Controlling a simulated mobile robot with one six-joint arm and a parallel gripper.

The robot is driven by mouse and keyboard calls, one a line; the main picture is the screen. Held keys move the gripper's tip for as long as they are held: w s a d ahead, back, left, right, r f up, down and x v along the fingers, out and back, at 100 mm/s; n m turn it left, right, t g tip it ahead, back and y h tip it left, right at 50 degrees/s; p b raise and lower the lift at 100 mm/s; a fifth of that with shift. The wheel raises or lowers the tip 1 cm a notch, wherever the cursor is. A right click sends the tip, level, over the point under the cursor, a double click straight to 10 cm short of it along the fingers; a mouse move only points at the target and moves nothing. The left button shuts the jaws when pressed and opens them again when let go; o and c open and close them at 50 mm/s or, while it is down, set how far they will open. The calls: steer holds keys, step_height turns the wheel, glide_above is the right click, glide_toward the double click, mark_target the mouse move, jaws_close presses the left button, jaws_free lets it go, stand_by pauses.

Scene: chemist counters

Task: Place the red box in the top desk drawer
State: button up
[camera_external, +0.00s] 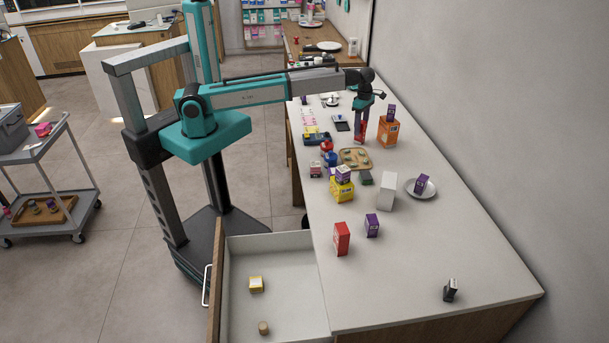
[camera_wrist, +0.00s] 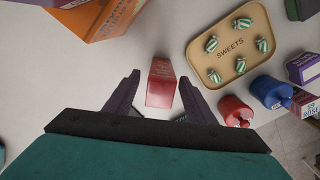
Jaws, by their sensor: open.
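My gripper (camera_external: 361,138) is open over the far part of the counter, pointing down. In the wrist view, a red box (camera_wrist: 161,84) lies between and just ahead of my gripper's spread fingertips (camera_wrist: 158,92); I cannot tell if a finger touches it. In the external view, that box shows only as a bit of red at the fingers. A second, larger red box (camera_external: 341,240) stands upright near the counter's left edge. The top drawer (camera_external: 298,292) is pulled open at the front, holding a small yellow box (camera_external: 256,284) and a brown cylinder (camera_external: 263,327).
An orange box (camera_external: 387,132) with a purple box on top stands right of my gripper. A sweets tray (camera_external: 355,158), blue bottle (camera_wrist: 270,91), red bottle (camera_wrist: 235,111), yellow box (camera_external: 341,189) and white box (camera_external: 387,191) crowd the counter. The near counter is mostly clear.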

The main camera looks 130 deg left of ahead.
steer(key=shift+f+p, duration=0.45)
steer(key=shift+f, duration=1.1)
steer(key=c, duration=1.3)
steer(key=shift+o, duration=0.2)
steer(key=shift+r, duration=0.1)
steer(key=shift+r+b, duration=1.5)
steer(key=shift+r, duration=3.45)
